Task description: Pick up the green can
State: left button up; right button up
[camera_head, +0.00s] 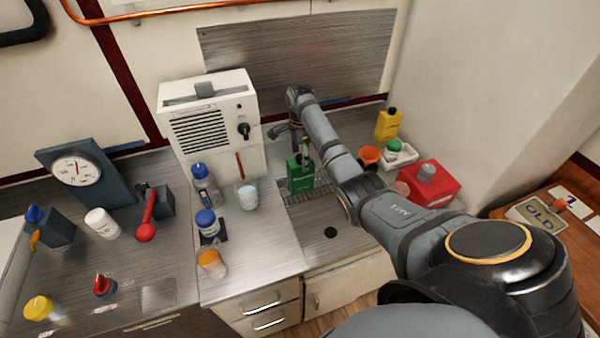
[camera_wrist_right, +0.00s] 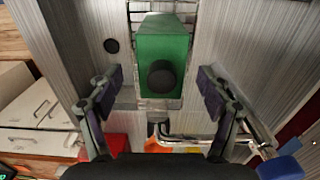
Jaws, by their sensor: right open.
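The green can (camera_head: 301,178), a boxy green container with a round black cap, stands upright on the grated strip of the steel counter. In the right wrist view the can (camera_wrist_right: 163,42) is near the top centre, with its black cap facing the camera. My right gripper (camera_wrist_right: 162,86) is open, one finger on each side of the can's cap, with clear gaps on both sides. Nothing is between the fingers' pads. My left gripper is not in view.
A red box-shaped can (camera_head: 428,184), an orange cup (camera_head: 369,155) and a yellow bottle (camera_head: 388,124) stand to the right. A white cup (camera_head: 247,196) and blue-capped bottles (camera_head: 207,222) stand left. A bent metal pipe (camera_wrist_right: 195,139) shows close to the gripper.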

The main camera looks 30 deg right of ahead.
aim_at(301, 173)
jog(key=shift+w+f, duration=0.1)
jog(key=shift+f, duration=0.4)
jog(key=shift+w+f, duration=0.1)
jog(key=shift+f, duration=0.2)
jog(key=shift+f+p, duration=0.45)
notch_tip(301, 173, down, 4)
jog(key=shift+d+f+p, duration=0.1)
jog(key=shift+f+p, duration=0.1)
jog(key=shift+p, duration=0.2)
grip_shut()
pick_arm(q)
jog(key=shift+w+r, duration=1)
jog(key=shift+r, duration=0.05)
pick_arm(e)
jog(key=shift+r, duration=0.1)
